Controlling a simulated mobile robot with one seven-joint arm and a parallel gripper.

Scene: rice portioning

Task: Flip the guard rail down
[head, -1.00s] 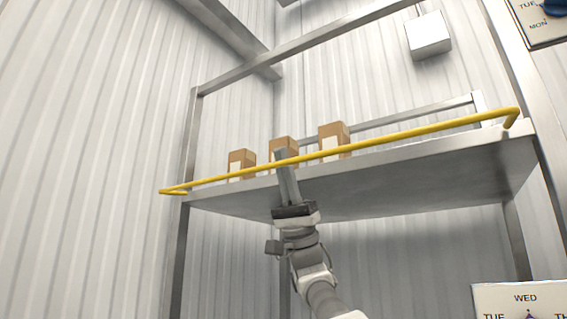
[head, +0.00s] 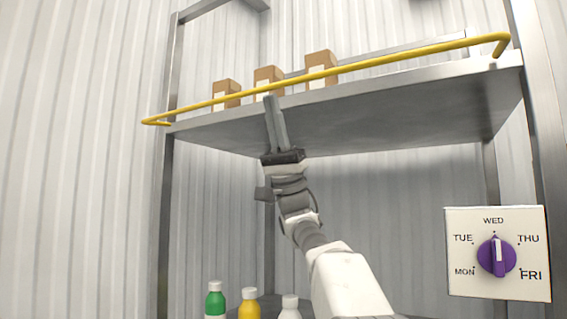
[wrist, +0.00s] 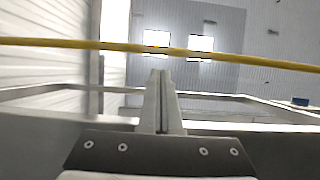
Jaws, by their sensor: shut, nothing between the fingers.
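The yellow guard rail (head: 380,64) runs along the front edge of the metal shelf (head: 400,105) in the head view, standing out in front of it. Its bent ends show at the left and right of the shelf. In the wrist view the rail (wrist: 80,43) crosses the upper part of the picture, beyond the fingertips. My gripper (head: 270,98) is shut and empty, pointing up, with its fingertips close to the rail near its left half. In the wrist view the gripper (wrist: 160,73) shows its fingers together, tips just under the rail. I cannot tell whether they touch it.
Brown boxes (head: 321,68) stand on the shelf behind the rail. Below are a green bottle (head: 215,300), a yellow bottle (head: 249,305) and a white bottle (head: 290,306). A day dial panel (head: 497,254) is at the lower right.

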